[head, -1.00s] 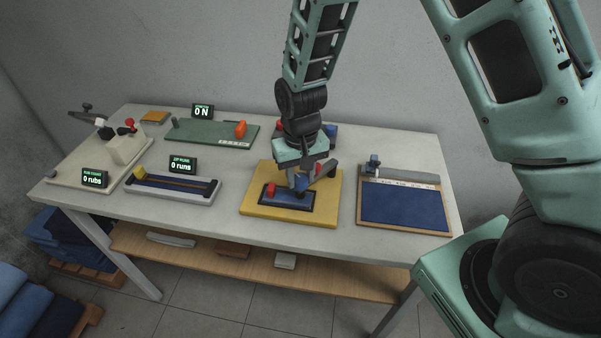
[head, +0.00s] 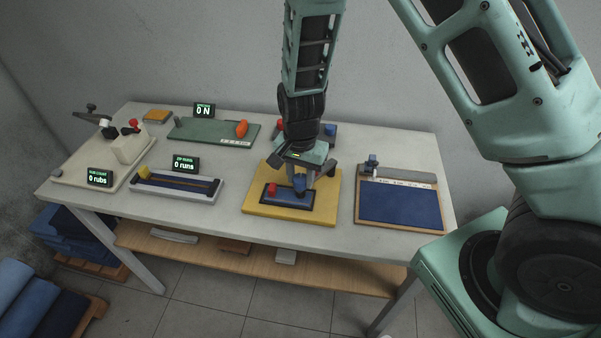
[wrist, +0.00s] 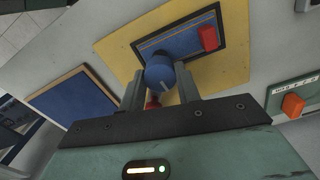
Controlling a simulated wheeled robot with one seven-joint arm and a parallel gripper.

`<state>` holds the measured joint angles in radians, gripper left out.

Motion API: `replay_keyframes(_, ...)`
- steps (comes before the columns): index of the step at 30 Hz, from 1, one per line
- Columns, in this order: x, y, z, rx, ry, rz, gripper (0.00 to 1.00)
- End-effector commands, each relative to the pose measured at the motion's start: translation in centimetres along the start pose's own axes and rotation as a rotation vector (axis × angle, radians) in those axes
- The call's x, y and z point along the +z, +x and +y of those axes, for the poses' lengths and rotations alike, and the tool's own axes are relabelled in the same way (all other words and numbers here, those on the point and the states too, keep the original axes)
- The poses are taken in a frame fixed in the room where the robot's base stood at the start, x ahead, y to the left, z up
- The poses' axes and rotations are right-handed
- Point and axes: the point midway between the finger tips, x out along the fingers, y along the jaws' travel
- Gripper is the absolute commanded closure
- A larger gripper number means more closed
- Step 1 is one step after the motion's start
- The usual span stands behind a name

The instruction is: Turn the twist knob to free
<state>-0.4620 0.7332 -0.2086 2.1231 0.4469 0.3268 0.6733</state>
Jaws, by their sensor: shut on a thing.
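The blue twist knob (wrist: 160,72) stands on a dark blue panel on a yellow board (head: 258,207). It carries a pale pointer line, and it also shows at the front of my gripper in the head view (head: 299,184). My gripper (wrist: 159,84) points down over the board, with one finger on each side of the knob, shut on it. The fingers partly hide the knob's sides. I cannot read any marks around it. A red block-shaped part (wrist: 208,38) sits beside the knob on the same panel, also seen in the head view (head: 271,188).
A framed dark blue board (head: 400,202) lies to the right. A zip-like rail fixture (head: 176,186) and a green board with an orange knob (head: 241,128) lie left and behind. More red and blue parts (head: 330,129) stand behind my gripper. Bare white tabletop separates the fixtures.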

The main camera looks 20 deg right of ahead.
Motion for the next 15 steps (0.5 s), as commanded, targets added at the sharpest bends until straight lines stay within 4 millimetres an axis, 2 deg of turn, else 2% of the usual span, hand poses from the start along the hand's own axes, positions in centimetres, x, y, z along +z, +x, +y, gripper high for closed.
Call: replay_keyframes(15, -0.11, -0.06, -0.03, -0.002, 0.043, 0.002, 0.90)
